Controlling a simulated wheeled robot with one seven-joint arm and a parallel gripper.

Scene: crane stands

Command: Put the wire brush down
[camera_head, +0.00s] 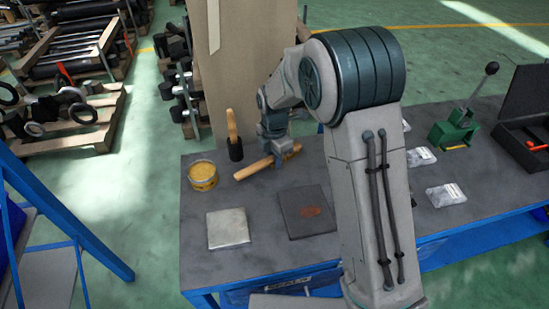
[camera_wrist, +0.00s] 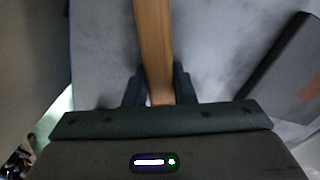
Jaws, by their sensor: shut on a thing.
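The wire brush shows as a light wooden handle (camera_head: 254,168) in the head view, lying roughly level and slanting over the grey table top (camera_head: 262,190). My gripper (camera_head: 284,153) is shut on it near its right end. In the wrist view the wooden handle (camera_wrist: 153,45) runs up the picture between the two dark fingers of my gripper (camera_wrist: 158,85). The bristles are not clearly seen. I cannot tell whether the handle touches the table or is slightly above it.
An upright wooden-handled tool with a black end (camera_head: 234,135) stands behind the handle. A yellow-topped tin (camera_head: 203,175) is to the left. A pale square pad (camera_head: 228,228) and a dark plate (camera_head: 305,212) lie in front. Bare table lies between them.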

